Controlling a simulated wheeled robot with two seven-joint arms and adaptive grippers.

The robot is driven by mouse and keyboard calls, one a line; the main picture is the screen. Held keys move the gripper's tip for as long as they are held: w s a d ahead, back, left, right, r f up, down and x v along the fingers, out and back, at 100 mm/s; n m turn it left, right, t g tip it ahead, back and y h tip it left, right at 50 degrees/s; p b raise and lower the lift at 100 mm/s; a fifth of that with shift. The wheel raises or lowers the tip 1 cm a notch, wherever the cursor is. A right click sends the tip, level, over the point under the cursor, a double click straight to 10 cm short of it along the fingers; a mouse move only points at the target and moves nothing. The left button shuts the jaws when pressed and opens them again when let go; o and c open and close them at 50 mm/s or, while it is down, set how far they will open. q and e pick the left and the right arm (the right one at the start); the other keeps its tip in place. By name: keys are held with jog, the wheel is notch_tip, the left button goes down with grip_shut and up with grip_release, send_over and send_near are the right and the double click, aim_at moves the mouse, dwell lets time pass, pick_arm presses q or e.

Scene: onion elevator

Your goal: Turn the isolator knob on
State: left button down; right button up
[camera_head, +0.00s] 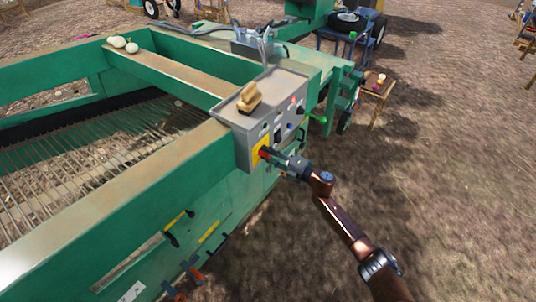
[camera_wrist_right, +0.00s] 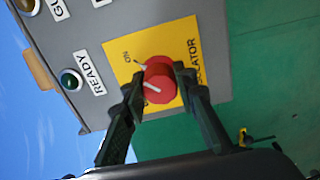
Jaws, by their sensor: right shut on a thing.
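The isolator knob (camera_wrist_right: 160,82) is red with a white pointer line, on a yellow plate (camera_wrist_right: 190,45) lettered ON and ISOLATOR. In the wrist view the pointer line is slanted and does not point straight at the ON mark. My right gripper (camera_wrist_right: 155,88) has one finger on each side of the knob and is shut on it. In the head view the knob (camera_head: 265,152) shows small at the lower left of the grey control box (camera_head: 243,130), with my right gripper (camera_head: 272,156) at it. My left gripper is not in view.
A green READY lamp (camera_wrist_right: 71,79) is beside the plate. A wooden brush-like block (camera_head: 249,98) lies on top of the box. The green elevator frame (camera_head: 150,190) fills the left. A small wooden stool (camera_head: 376,88) stands behind; the ground at right is open.

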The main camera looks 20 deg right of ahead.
jog(key=o, duration=1)
jog(key=shift+d, duration=0.2)
jog(key=shift+o, duration=0.8)
jog(key=shift+a, duration=0.15)
jog(key=v, duration=1.2)
jog(key=shift+w, duration=0.1)
